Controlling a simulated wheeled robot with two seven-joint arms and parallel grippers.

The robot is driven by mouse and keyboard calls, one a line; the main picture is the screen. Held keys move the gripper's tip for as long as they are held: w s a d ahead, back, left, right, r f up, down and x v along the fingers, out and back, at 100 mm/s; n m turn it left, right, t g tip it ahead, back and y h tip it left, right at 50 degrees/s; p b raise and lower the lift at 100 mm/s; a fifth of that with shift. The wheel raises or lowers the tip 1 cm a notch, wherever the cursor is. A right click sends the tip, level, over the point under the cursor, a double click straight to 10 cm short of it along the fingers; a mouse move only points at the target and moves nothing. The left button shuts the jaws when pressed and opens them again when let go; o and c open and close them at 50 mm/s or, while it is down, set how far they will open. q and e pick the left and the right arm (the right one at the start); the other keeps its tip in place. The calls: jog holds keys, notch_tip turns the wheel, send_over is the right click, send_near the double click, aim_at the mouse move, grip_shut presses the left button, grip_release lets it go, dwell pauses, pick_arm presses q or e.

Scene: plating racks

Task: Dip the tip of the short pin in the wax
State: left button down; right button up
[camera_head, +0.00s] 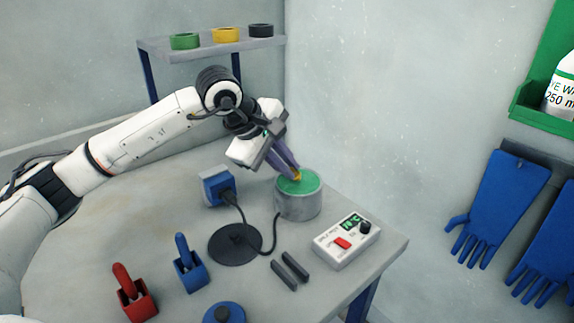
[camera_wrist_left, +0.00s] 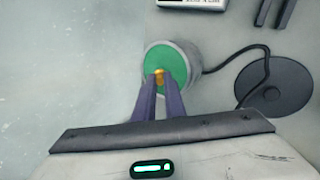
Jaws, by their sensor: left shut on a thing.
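My left gripper (camera_head: 297,177) is shut on a small orange-gold pin (camera_head: 297,175), held over the pot of green wax. The pin also shows between the fingertips in the left wrist view (camera_wrist_left: 159,76). The wax pot (camera_head: 298,205) is a grey cylinder with a bright green top (camera_wrist_left: 172,66). The pin's lower end is hidden by the fingers or the wax, so I cannot tell whether it touches the surface. My right gripper is not in view.
A white control box (camera_head: 345,243) with a red button stands right of the pot. A black disc (camera_head: 235,244), two dark bars (camera_head: 288,270), a blue holder (camera_head: 188,272) and a red holder (camera_head: 133,295) lie nearer. A cable runs beside the pot. A shelf (camera_head: 215,48) holds tape-like rings.

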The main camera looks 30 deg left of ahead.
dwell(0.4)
pick_arm(q)
notch_tip(320, 180, up, 7)
jog(key=p, duration=0.4)
dwell(0.4)
jog(key=shift+f, duration=0.1)
dwell(0.5)
